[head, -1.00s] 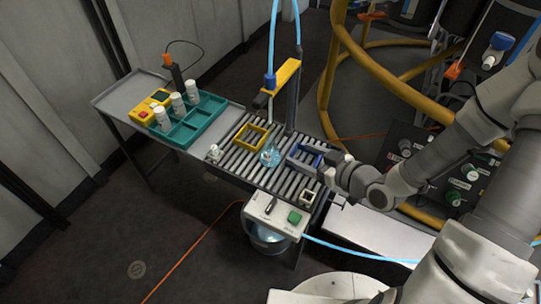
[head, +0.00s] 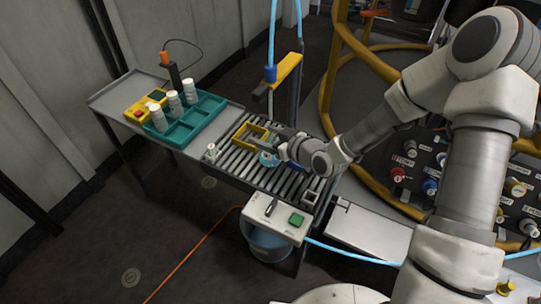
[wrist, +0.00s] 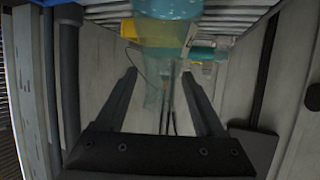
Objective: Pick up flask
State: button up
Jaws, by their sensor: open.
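The flask (head: 267,159) is a clear, bluish glass vessel standing on the roller conveyor, partly hidden by my gripper in the head view. In the wrist view the flask (wrist: 166,36) shows upside down, with teal liquid in its wide body and a clear neck pointing down the picture. My gripper (wrist: 160,75) is open, with one finger on each side of the neck and visible gaps to both. In the head view my gripper (head: 277,146) is at the flask from the right.
A yellow frame (head: 243,128) lies behind the flask, below a yellow overhead arm (head: 287,70). A small white bottle (head: 211,153) stands to the left. A teal rack (head: 190,125) holds white bottles. A control box (head: 277,214) is at the conveyor's front.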

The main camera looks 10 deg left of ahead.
jog(key=shift+w+a+f, duration=0.3)
jog(key=shift+w+a, duration=0.05)
jog(key=shift+a, duration=0.05)
grip_shut()
dwell(1.2)
